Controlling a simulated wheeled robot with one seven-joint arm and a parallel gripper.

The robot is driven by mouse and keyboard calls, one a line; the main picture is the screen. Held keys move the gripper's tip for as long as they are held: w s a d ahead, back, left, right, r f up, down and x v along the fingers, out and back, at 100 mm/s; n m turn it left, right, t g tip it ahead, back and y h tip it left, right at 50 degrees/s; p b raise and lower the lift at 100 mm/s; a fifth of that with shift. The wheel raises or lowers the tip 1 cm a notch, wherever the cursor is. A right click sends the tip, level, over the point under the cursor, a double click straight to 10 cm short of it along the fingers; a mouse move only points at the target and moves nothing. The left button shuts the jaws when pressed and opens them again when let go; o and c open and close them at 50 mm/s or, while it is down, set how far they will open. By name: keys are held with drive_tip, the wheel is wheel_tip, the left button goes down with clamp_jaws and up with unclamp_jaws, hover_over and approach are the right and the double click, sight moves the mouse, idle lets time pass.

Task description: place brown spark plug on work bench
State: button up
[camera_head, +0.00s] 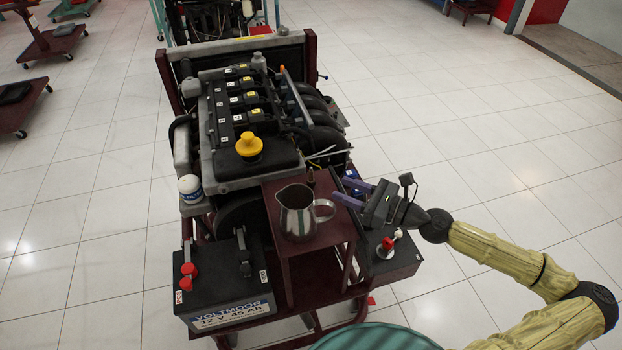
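A small brown upright object (311,177), which looks like the brown spark plug, stands near the back right corner of a small maroon stand top (330,236). It is too small to make out its details. My gripper (338,189) is at the right edge of the stand, with its two purple fingers spread and pointing left toward the brown object. Nothing shows between the fingers, and a small gap appears between the fingertips and the object. I cannot tell whether this stand is the work bench; no other bench is clear in view.
A metal pitcher (297,213) stands on the same top, just in front of the brown object. An engine with a yellow cap (249,144) is behind. A black battery (225,286) is front left, and a black box with a red knob (387,244) front right. Tiled floor is open right.

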sight(311, 178)
drive_tip(key=x, duration=0.6)
drive_tip(key=shift+w+a+p, duration=0.15)
drive_tip(key=shift+a+p, duration=0.2)
drive_tip(key=shift+p+x, duration=0.55)
drive_tip(key=shift+x, duration=2.05)
drive_tip(key=shift+w+d+r, duration=0.15)
clamp_jaws()
